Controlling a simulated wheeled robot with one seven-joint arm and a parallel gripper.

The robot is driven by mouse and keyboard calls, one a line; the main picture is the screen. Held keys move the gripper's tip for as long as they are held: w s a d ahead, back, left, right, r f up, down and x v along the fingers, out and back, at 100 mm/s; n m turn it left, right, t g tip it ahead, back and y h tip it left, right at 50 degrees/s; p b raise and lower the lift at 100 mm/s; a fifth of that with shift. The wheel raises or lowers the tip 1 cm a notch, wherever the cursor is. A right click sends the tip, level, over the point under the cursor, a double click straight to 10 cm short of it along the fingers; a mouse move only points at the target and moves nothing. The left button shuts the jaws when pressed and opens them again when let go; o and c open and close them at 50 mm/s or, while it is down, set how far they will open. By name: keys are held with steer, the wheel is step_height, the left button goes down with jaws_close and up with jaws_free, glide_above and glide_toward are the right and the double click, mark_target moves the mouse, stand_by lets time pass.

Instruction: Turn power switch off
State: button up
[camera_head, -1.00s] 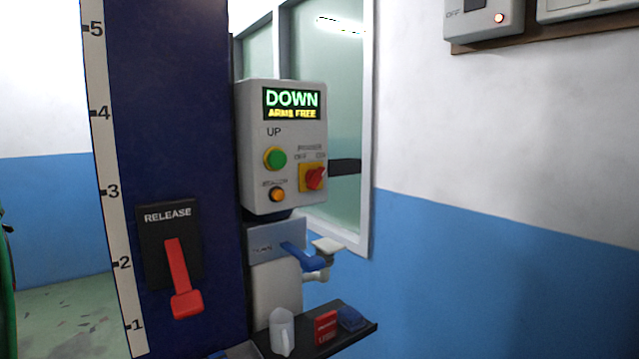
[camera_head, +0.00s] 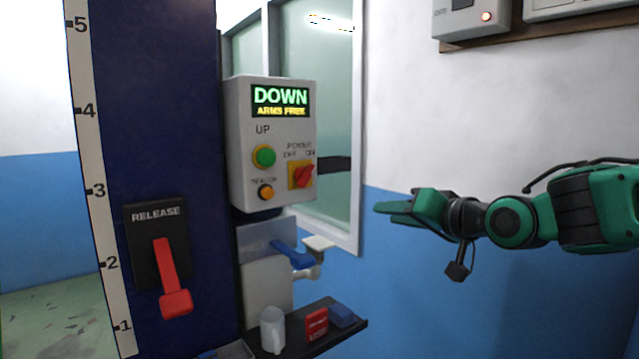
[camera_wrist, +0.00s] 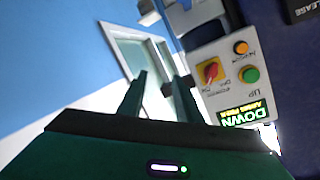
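The power switch is a red rotary knob (camera_head: 303,175) on a yellow plate, on the light grey control box (camera_head: 237,150). Its handle slants toward the upper right, the ON side. In the wrist view the knob (camera_wrist: 210,72) shows beyond and to the right of my fingers, on the rotated-looking box (camera_wrist: 222,50). My gripper (camera_head: 379,208) is green, right of the box and a little lower than the knob, apart from it. In the wrist view my gripper (camera_wrist: 160,80) has its two fingers spread with nothing between them. The display reads DOWN, ARMS FREE.
A green UP button (camera_head: 264,156) and an orange button (camera_head: 266,192) sit left of the knob. Below are a blue lever (camera_head: 292,254) and a shelf (camera_head: 350,335) with a cup. A red release lever (camera_head: 173,275) is on the blue column. A window (camera_head: 340,100) is behind.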

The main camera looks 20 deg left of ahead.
mark_target(310, 178)
steer(key=s+a+r+y, duration=0.35)
steer(key=a+r, duration=0.25)
steer(key=a, duration=0.4)
steer(key=shift+n, duration=0.4)
steer(key=x, duration=1.1)
steer(key=shift+w+d+f, duration=0.15)
steer(key=shift+w+d, duration=0.05)
jaws_close()
